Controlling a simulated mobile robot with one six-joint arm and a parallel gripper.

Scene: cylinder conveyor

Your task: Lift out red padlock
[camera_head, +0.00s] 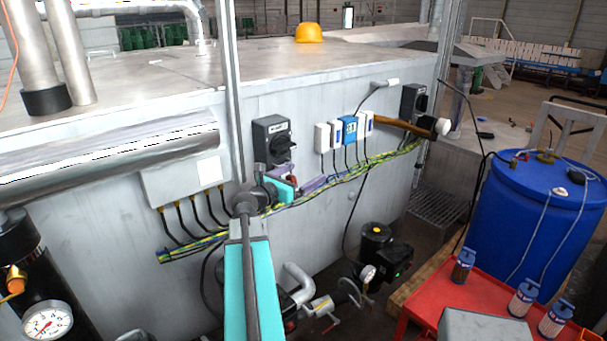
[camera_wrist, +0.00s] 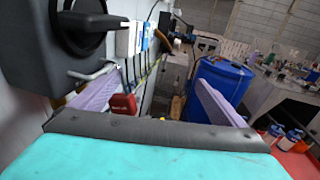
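The red padlock (camera_wrist: 122,103) is in the wrist view, left of centre, close to the inner side of my gripper's left finger. In the head view a small red part of the padlock (camera_head: 292,180) shows between the purple fingers, below the black rotary switch (camera_head: 273,140). The switch (camera_wrist: 82,30) fills the upper left of the wrist view, with a light metal loop (camera_wrist: 93,73) at its lower edge. My gripper (camera_wrist: 160,83) is open, its fingers wide apart. It also shows in the head view (camera_head: 299,179). I cannot tell whether the padlock touches a finger.
The grey cabinet wall (camera_head: 110,215) stands close behind the switch. Yellow-green cables (camera_head: 340,180) run along it below small white and blue boxes (camera_head: 349,131). A blue barrel (camera_head: 530,210) and a red table (camera_head: 455,295) with several bottles stand at the right.

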